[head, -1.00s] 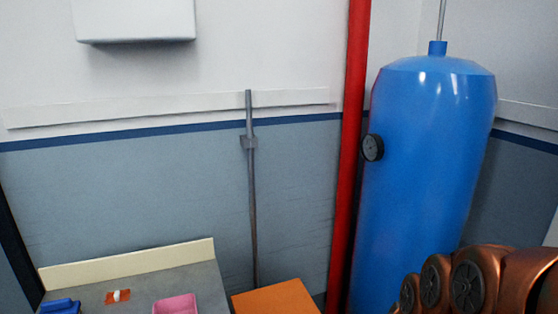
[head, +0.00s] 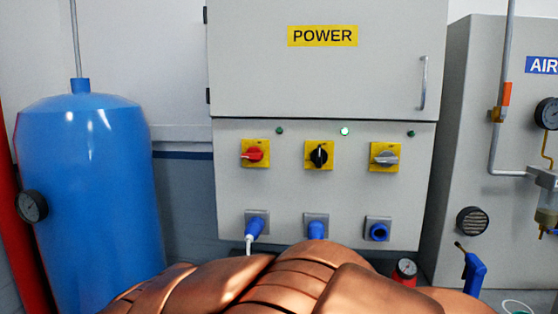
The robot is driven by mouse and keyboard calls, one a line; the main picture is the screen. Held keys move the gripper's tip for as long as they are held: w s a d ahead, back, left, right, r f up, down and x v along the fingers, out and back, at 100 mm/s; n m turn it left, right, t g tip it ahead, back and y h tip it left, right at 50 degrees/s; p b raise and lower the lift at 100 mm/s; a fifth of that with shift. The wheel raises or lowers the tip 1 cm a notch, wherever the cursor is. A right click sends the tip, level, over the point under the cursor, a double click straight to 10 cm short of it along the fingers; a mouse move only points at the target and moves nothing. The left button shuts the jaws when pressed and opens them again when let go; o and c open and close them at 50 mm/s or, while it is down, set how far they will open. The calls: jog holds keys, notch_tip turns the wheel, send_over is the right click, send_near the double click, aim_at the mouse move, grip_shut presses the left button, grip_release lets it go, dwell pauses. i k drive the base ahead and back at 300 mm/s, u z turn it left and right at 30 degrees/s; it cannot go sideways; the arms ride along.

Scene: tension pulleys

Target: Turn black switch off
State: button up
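The black switch (head: 319,155) is a rotary knob on a yellow plate, in the middle of the grey power panel (head: 228,190) in the head view. Its handle stands upright. The small lamp (head: 345,131) above it, slightly right, glows green. A red switch (head: 255,154) is to its left and a grey switch (head: 385,157) to its right, both with handles turned sideways. My copper-coloured arm crosses the bottom of the view below the panel. My gripper is not in view.
Another blue plug (head: 254,228) with a white cable is at left. A blue tank (head: 90,190) stands left of the panel. A grey air cabinet (head: 453,150) with pipes and a gauge stands at right.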

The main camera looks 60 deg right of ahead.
aim_at(319, 156)
jog(key=z, duration=2.2)
jog(key=k, duration=0.5)
jog(key=u, duration=1.9)
jog(key=i, duration=1)
jog(key=z, duration=1.85)
